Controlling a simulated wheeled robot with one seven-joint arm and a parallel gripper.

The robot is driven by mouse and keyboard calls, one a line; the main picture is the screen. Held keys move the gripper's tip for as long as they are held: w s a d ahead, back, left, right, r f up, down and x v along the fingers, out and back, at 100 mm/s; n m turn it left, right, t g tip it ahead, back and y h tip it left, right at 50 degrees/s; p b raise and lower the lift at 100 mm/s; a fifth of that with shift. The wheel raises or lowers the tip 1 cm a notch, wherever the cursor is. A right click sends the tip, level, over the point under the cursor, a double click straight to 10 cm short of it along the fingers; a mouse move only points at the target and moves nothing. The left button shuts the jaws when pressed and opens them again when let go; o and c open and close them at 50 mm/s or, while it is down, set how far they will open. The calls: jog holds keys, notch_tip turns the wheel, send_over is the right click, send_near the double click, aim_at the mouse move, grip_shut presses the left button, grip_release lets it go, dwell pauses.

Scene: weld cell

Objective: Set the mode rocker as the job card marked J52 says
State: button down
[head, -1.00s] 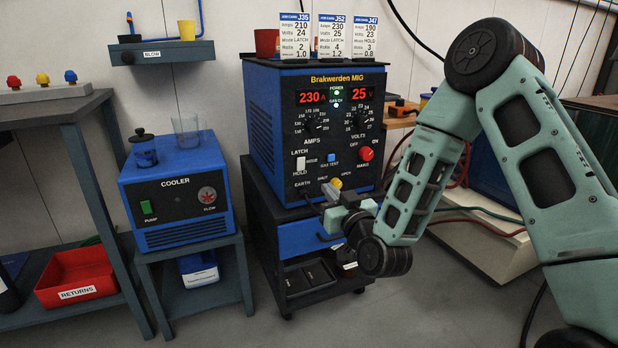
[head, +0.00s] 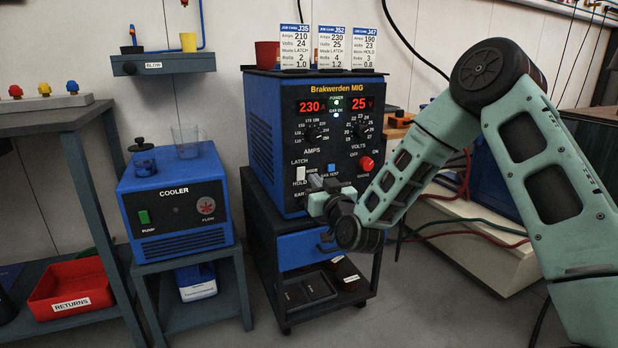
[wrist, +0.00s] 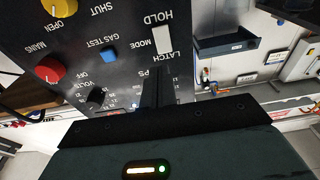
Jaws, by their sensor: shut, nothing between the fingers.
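The white mode rocker (head: 301,174) sits low on the left of the blue welder's front (head: 340,140), between LATCH above and HOLD below. It also shows in the wrist view (wrist: 163,40), where the panel appears upside down. I cannot tell which end is pressed. The job card J52 (head: 332,46) stands in the middle of three cards on the welder and reads 230 amps, 25 volts, mode LATCH. My gripper (head: 314,190) is shut and empty, just below and right of the rocker in the head view. Its dark fingers (wrist: 158,88) point toward the panel, near the LATCH end.
Near the rocker are a blue gas test button (wrist: 108,54), a red mains knob (head: 366,163) and the volts dial (head: 360,132). The displays read 230 and 25. Cards J35 (head: 295,47) and J47 (head: 368,48) flank J52. A cooler (head: 175,205) stands left.

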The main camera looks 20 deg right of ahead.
aim_at(305, 167)
jog(key=w, duration=0.1)
jog(key=w+b, duration=0.1)
jog(key=w, duration=0.3)
jog(key=shift+r, duration=0.25)
jog(key=shift+a+r, duration=0.1)
jog(key=shift+r, duration=0.05)
jog(key=shift+w+r+p, duration=0.15)
jog(key=shift+r+p, duration=0.1)
jog(key=shift+p, duration=0.25)
jog(key=shift+f+g, duration=0.25)
jog(key=shift+g, duration=0.05)
